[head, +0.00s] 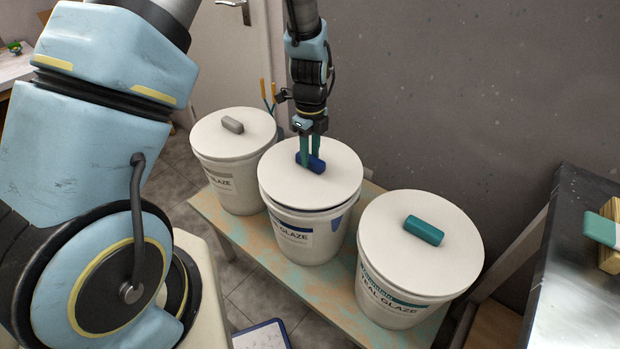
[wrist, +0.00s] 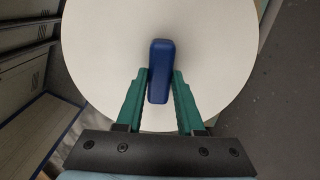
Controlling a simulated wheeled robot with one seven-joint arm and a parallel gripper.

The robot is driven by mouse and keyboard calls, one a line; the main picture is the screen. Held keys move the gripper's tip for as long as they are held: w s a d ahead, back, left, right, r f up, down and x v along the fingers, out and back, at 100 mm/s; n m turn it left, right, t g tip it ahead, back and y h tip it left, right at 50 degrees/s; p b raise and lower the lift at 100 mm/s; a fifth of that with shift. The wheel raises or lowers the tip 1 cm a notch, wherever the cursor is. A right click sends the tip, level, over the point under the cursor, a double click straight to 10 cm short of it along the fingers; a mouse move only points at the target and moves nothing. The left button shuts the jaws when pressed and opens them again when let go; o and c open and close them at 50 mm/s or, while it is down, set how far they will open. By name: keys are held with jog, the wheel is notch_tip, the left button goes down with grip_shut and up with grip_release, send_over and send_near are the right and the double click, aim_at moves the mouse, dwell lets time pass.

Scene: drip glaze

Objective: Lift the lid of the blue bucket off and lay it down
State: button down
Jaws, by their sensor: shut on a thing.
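The blue bucket (head: 310,243) is a white pail with a blue label, the middle one of three on a low bench. Its white lid (head: 338,184) has a dark blue handle (head: 318,166). My gripper (head: 309,157) comes down from above with its green fingers shut on this handle. In the wrist view the fingers (wrist: 161,78) close on both sides of the blue handle (wrist: 160,52), and the lid (wrist: 100,45) fills the middle. A thin dark gap shows under the lid's front edge, so it seems to be just above the rim. The bucket's inside is hidden.
A lidded bucket with a grey handle (head: 232,125) stands close on the left, one with a teal handle (head: 424,230) on the right. The worn wooden bench (head: 243,243) has little bare top. A dark-topped table (head: 575,290) is at right; a blue-edged board (head: 262,337) lies low in front.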

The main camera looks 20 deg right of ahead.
jog(key=shift+r, duration=0.15)
jog(key=shift+r+p, duration=1.7)
jog(key=shift+r, duration=0.65)
